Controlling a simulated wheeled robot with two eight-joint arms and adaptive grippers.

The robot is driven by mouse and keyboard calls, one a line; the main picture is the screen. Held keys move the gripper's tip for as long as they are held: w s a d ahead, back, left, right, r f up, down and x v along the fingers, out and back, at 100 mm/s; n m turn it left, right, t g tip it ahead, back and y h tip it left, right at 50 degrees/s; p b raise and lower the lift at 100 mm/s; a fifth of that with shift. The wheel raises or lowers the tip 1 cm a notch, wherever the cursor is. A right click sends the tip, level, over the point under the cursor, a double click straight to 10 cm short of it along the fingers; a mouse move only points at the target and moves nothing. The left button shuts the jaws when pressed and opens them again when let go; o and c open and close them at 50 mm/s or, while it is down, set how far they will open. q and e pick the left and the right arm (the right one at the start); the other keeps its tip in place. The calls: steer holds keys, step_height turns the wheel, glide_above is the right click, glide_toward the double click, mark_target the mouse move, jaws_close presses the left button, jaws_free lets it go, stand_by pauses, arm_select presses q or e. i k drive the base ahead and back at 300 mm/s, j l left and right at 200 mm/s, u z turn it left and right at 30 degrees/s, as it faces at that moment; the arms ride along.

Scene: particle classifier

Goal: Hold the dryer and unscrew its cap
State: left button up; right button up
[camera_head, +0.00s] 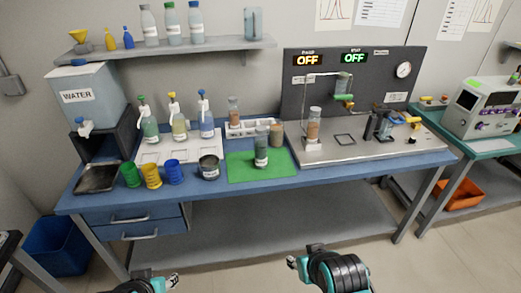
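No part is labelled as the dryer, so I cannot tell for certain which one it is. A clear bottle with a grey cap (261,150) stands upright on the green mat (240,170). A brown-filled cylinder (314,126) stands on the metal base of the panel rig. Another brown-filled bottle (234,111) stands in the white rack. My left gripper (172,280) is at the bottom edge, low in front of the table, mostly cut off. My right gripper (293,263) is also low in front of the table. Both are apart from every bottle; their finger openings are not clear.
A brown container (277,133) stands beside the mat. A dark metal can (209,167) and coloured cups (151,175) stand to its left. Squeeze bottles (179,123) stand on a white tray. The panel (420,65) reads OFF twice. The table's front strip is clear right of the mat.

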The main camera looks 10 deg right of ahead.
mark_target(260, 142)
steer(key=i+l+u, duration=0.15)
steer(key=l+u, duration=0.35)
steer(key=i+l+u, duration=0.1)
steer(key=l+u, duration=0.35)
